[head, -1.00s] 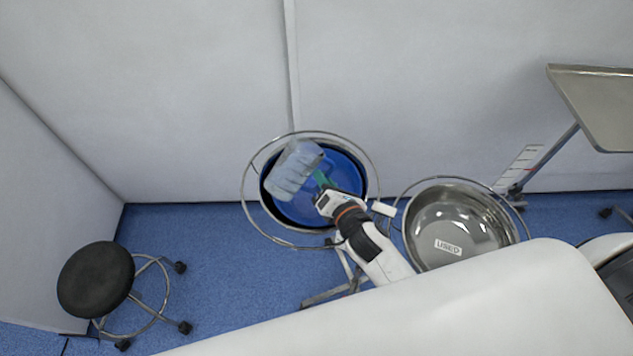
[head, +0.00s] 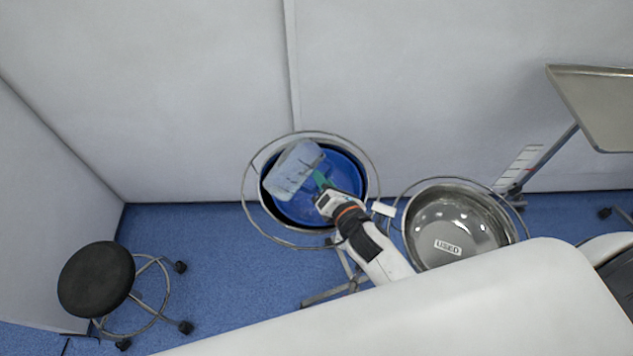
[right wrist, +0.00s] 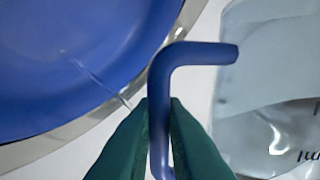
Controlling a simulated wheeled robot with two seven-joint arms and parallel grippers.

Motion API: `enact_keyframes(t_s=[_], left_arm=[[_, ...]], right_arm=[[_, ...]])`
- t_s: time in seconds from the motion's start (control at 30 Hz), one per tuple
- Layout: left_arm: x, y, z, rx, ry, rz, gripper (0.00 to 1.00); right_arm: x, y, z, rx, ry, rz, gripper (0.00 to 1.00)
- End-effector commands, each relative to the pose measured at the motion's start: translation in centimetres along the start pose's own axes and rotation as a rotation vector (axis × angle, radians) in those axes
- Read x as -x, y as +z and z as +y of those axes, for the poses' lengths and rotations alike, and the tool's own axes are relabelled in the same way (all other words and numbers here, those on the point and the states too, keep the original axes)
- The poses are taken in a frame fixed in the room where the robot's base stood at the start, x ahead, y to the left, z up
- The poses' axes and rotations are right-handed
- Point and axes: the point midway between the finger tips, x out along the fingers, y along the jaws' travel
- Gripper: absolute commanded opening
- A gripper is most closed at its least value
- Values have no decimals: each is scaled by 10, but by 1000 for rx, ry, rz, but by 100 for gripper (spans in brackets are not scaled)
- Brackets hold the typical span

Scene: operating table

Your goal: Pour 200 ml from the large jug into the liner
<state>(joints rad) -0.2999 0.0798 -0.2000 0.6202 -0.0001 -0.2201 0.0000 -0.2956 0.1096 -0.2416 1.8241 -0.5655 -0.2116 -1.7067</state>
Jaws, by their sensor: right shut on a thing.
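The large jug (head: 293,172) is pale and translucent and is held tilted over the blue liner (head: 344,168) in the round ring stand. My right gripper (head: 321,186) is shut on the jug's blue handle, which stands between its green fingers in the right wrist view (right wrist: 160,130). The jug's clear body (right wrist: 270,80) shows there at the right, with a bright patch of liquid low in it. The blue liner (right wrist: 70,60) fills the upper left of that view, with a thin clear streak across its edge. I cannot tell whether this is liquid. My left gripper is not in view.
A steel basin (head: 458,222) labelled USED stands in a ring stand just right of the liner. A black stool (head: 96,279) is at the lower left and a metal tray table (head: 600,105) at the upper right. White walls stand close behind; blue floor is free between stool and stand.

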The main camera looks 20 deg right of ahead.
Motion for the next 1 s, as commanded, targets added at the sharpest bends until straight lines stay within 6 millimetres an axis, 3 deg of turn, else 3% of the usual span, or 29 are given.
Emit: enact_keyframes(t_s=[1.0], left_arm=[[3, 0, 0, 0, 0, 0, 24]], right_arm=[[0, 1, -2, -45, -4, -14, 0]])
